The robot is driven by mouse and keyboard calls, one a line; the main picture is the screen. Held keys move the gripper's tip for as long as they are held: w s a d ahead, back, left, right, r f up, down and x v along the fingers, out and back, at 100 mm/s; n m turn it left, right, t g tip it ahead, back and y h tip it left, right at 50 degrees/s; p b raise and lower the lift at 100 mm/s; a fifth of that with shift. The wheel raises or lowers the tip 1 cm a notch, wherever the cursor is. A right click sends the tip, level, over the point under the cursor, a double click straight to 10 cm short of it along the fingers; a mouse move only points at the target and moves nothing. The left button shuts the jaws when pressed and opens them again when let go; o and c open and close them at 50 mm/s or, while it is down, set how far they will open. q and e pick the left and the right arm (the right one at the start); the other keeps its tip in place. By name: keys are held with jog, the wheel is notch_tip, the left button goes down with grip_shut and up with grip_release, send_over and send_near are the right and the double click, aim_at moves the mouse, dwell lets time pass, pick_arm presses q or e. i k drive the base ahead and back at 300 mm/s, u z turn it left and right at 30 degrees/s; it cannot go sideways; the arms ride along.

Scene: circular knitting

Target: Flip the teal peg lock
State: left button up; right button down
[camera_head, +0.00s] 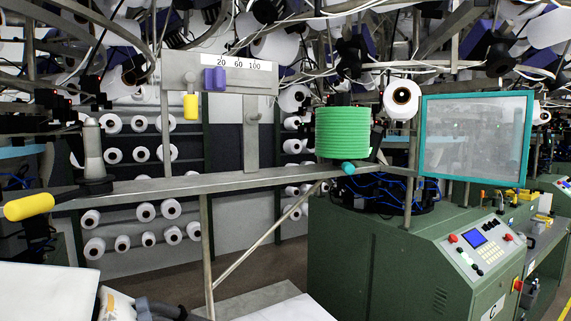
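The teal peg lock (347,168) shows as a short teal cylinder just under the stack of green rings (343,132). It sits at the right part of the long grey metal rail (250,178), near the top of the green machine. Whether it touches the rings cannot be told. Neither of my grippers can be made out. White and dark parts at the bottom left edge may belong to my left arm, but no fingertips show.
A teal-framed clear panel (474,140) stands right of the rings. A yellow-handled lever (29,205) juts out at the left end of the rail. A scale plate (238,65) carries a purple slider (215,79). The green machine (375,260) has a control panel (482,243).

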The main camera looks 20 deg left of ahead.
aim_at(347, 167)
jog(key=u, duration=0.15)
jog(key=k, duration=1)
jog(key=u, duration=0.9)
jog(key=i, duration=1.3)
jog(key=z, duration=0.65)
